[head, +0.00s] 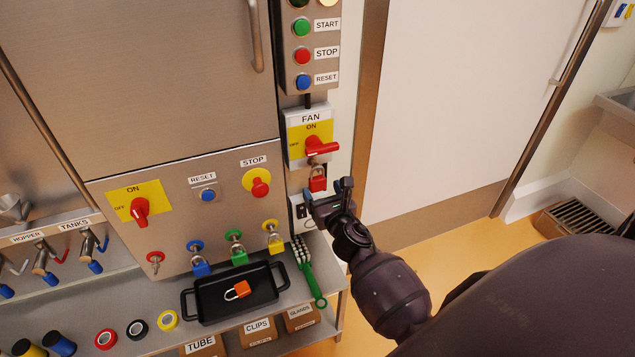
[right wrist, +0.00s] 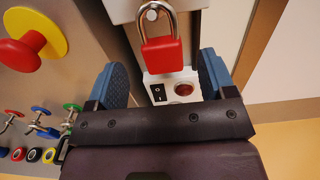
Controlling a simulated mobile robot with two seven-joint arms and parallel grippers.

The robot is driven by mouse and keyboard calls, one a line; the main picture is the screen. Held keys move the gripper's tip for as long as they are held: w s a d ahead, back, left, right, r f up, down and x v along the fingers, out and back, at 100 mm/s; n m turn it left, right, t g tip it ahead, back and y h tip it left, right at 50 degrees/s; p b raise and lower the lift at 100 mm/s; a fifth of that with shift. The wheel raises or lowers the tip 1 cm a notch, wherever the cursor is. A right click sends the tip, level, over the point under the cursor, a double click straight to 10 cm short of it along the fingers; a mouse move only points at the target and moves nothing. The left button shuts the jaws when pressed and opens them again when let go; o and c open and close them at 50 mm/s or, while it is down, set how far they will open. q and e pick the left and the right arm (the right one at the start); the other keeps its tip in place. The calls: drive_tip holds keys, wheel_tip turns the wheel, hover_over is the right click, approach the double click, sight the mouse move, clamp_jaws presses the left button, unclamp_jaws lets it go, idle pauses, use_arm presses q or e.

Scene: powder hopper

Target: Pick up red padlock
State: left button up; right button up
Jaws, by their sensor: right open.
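A red padlock (head: 318,181) hangs by its shackle under the red FAN switch (head: 318,147) in the head view. In the right wrist view the red padlock (right wrist: 162,54) hangs upright, its silver shackle passing up through a pale bracket. My right gripper (head: 328,187) is just below and beside this padlock. In the right wrist view my right gripper (right wrist: 165,80) has its blue fingers spread wide, with the padlock ahead of and between them, apparently untouched. An orange-red padlock (head: 240,291) lies in the black tray (head: 207,317). My left gripper is not in view.
Blue (head: 201,267), green (head: 239,256) and yellow (head: 275,245) padlocks hang on the steel panel. A green brush (head: 310,275) lies right of the tray. A small switch box (right wrist: 168,92) sits behind the red padlock. The doorway wall is to the right.

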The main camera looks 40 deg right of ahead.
sight(319, 181)
drive_tip(key=w, duration=0.2)
drive_tip(key=w+d+r, duration=0.1)
drive_tip(key=shift+w, duration=0.25)
drive_tip(key=shift+w+d, duration=0.15)
drive_tip(key=shift+w, duration=0.4)
drive_tip(key=shift+c, duration=1.3)
drive_tip(key=c, duration=0.7)
drive_tip(key=shift+c, duration=0.3)
